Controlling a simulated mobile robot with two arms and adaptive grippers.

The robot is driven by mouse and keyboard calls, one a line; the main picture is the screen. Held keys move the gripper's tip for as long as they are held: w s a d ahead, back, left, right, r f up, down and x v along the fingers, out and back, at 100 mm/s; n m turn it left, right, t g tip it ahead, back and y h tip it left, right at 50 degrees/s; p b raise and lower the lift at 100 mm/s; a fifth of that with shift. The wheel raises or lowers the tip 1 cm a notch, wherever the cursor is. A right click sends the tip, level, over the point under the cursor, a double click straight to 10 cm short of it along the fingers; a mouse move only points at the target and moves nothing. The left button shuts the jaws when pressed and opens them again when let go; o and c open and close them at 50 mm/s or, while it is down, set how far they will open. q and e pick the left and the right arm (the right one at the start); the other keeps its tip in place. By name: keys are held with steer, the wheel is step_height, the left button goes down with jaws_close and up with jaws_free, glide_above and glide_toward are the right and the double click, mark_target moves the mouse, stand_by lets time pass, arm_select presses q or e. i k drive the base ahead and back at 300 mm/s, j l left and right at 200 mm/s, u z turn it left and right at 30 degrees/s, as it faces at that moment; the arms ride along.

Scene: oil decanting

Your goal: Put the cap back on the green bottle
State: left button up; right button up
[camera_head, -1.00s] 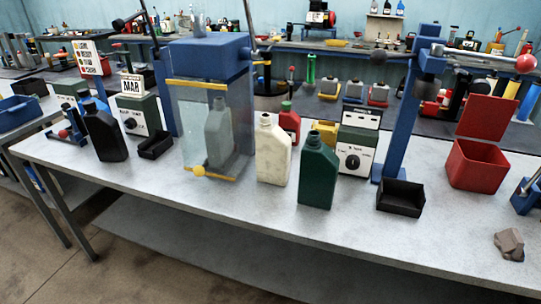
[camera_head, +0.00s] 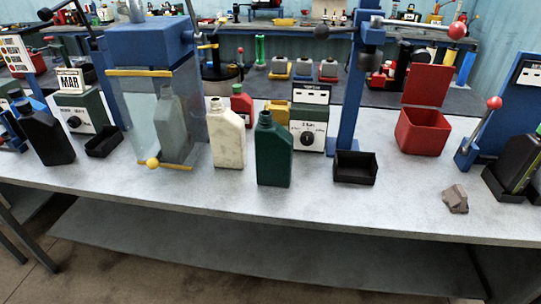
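The green bottle (camera_head: 273,154) stands upright near the front of the grey workbench. Its neck at the top looks dark green; I cannot tell whether it is open or covered. A cream bottle (camera_head: 227,138) stands upright just left of it, with an open-looking neck. No loose cap that I can make out lies on the bench. Neither of my grippers shows in this view.
A black tray (camera_head: 355,169) sits right of the green bottle, below a blue lever stand (camera_head: 354,95). An open red box (camera_head: 422,133) and a crumpled grey cloth (camera_head: 455,199) are farther right. A clear-walled blue cabinet (camera_head: 151,45) stands left. The bench front (camera_head: 330,207) is clear.

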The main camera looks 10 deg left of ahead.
mark_target(274, 147)
steer(key=i+l+u, duration=0.15)
steer(key=l+u, duration=0.35)
steer(key=l, duration=0.3)
steer(key=l+u, duration=0.5)
steer(key=l, duration=0.35)
steer(key=i+j+z, duration=0.1)
steer(key=j+z, duration=0.15)
steer(key=z, duration=0.15)
steer(key=j+z, duration=0.5)
steer(key=j, duration=0.65)
steer(key=j+z, duration=0.2)
steer(key=j, duration=0.6)
steer(key=k+j+z, duration=0.15)
steer(key=j, duration=0.6)
steer(key=k+j, duration=0.1)
steer(key=j, duration=1.05)
